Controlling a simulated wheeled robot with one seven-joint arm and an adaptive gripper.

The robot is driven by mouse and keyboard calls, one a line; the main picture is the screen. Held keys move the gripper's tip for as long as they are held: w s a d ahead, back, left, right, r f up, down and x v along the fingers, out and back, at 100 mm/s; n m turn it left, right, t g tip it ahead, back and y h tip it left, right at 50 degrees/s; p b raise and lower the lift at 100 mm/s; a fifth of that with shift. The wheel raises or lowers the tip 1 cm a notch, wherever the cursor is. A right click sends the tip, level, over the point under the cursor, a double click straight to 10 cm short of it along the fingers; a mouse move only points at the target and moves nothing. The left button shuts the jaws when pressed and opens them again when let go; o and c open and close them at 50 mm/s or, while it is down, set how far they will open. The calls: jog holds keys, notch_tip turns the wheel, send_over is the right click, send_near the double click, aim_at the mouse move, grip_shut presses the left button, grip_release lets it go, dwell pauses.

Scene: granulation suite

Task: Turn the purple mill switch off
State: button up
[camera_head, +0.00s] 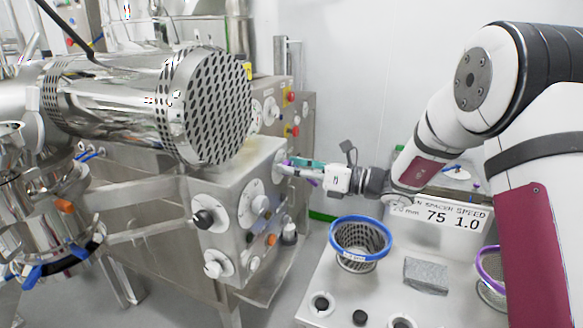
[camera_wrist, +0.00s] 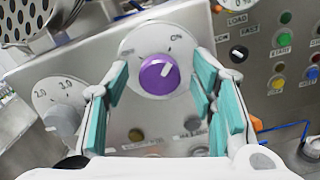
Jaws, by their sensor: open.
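The purple mill switch (camera_wrist: 158,75) is a round knob on a white dial plate in the wrist view. Its pale pointer mark is tilted up and right, towards the ON label. My gripper (camera_wrist: 161,80) is open, with a teal-padded finger on each side of the knob. I cannot tell whether either pad touches it. In the head view my gripper (camera_head: 292,168) reaches left to the side of the steel machine cabinet (camera_head: 225,185). There the fingers mostly hide the purple knob.
A grey knob (camera_wrist: 63,120) on a numbered dial sits left of the switch. A button panel (camera_wrist: 275,50) stands to the right. In the head view a perforated drum (camera_head: 205,108) overhangs the cabinet. A blue-rimmed basket (camera_head: 360,226) stands on the counter below my arm.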

jog(key=shift+a, duration=0.3)
jog(key=c, duration=1.1)
jog(key=shift+c, duration=0.2)
jog(key=shift+w+n, duration=0.1)
jog(key=shift+n, duration=0.2)
jog(key=shift+f+n+b, duration=0.1)
jog(key=shift+n+b, duration=0.3)
jog(key=shift+n, duration=8.2)
